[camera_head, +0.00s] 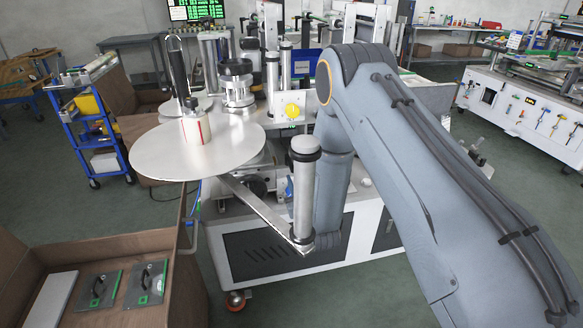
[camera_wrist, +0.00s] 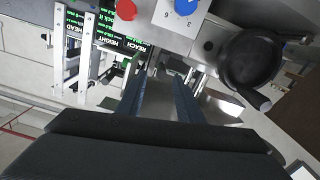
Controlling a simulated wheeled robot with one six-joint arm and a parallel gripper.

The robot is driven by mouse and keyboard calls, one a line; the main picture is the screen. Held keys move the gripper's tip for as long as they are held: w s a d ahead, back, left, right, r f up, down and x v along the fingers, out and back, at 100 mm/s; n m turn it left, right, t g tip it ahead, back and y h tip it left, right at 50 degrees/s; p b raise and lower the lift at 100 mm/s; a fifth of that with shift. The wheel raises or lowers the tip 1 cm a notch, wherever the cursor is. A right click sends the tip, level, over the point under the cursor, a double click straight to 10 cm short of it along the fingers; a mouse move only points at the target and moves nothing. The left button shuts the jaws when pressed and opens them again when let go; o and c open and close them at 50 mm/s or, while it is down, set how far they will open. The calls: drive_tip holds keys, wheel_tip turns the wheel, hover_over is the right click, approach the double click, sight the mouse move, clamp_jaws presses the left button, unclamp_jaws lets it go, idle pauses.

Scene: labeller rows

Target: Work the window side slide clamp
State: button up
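I cannot pick out the window side slide clamp for sure in either view. In the wrist view, a red knob (camera_wrist: 126,9) and a blue dial (camera_wrist: 185,6) on a white plate show at the top. A black round handwheel (camera_wrist: 250,55) with a crank handle is at the right. Black tags with green and white print (camera_wrist: 110,33), reading HEIGHT, REACH and HEAD, hang at upper left. My gripper (camera_wrist: 163,82) points toward the machine, its two bluish fingers apart, with nothing seen held. In the head view my arm hides the gripper.
An open cardboard box (camera_head: 100,245) holds flat plates at lower left. A blue cart (camera_head: 85,130) stands at left. Floor shows at right.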

sight(290, 165)
drive_tip(key=p+x, duration=0.1)
drive_tip(key=x, duration=0.6)
drive_tip(key=shift+w+a, duration=0.25)
drive_tip(key=shift+w, duration=0.1)
clamp_jaws()
